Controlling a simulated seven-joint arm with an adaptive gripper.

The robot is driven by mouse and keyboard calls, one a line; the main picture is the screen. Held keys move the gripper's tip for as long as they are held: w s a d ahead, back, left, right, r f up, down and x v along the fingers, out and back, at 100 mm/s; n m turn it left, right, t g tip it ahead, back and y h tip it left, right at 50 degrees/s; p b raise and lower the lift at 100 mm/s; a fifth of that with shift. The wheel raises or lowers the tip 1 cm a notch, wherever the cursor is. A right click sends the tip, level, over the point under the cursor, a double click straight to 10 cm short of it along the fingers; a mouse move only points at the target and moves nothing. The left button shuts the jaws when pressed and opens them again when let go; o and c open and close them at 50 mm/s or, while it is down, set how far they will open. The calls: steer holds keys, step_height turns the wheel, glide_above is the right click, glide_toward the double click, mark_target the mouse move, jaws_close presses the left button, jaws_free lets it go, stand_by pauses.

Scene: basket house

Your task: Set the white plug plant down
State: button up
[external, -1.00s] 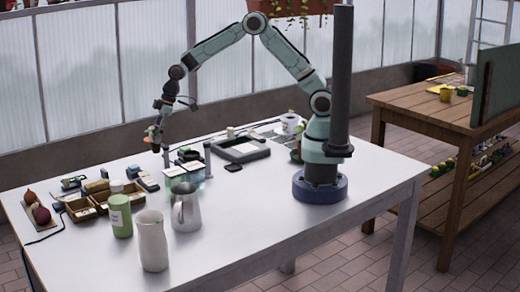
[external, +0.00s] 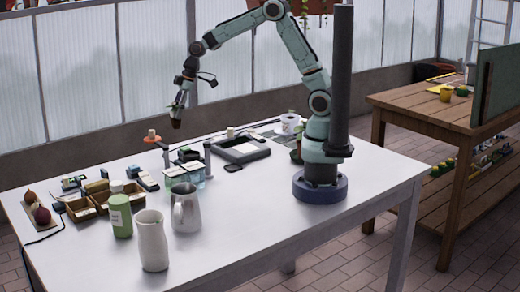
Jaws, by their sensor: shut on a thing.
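My gripper (external: 177,115) is raised above the back of the white table, pointing down. It is shut on a small brownish thing (external: 176,123) at its fingertips, which I take to be the white plug plant. Its details are too small to make out, and I see no white on it. It hangs clear of the table, to the right of and above a small stand with an orange disc (external: 153,139).
A dark grey tray (external: 240,159) lies to the right on the white table (external: 250,220). Clear containers (external: 184,173), a metal pitcher (external: 186,212), a white vase (external: 152,240), a green bottle (external: 120,213) and brown boxes (external: 80,209) stand nearer. The front right is clear.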

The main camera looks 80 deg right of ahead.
steer(key=s+d, duration=1.1)
steer(key=s, duration=0.1)
steer(key=s+d+n, duration=0.2)
steer(key=s, duration=1.1)
steer(key=shift+g, duration=0.3)
step_height(320, 180, down, 18)
steer(key=shift+r, duration=0.15)
steer(key=o, duration=0.5)
steer(key=shift+c, duration=0.2)
steer(key=o, duration=0.4)
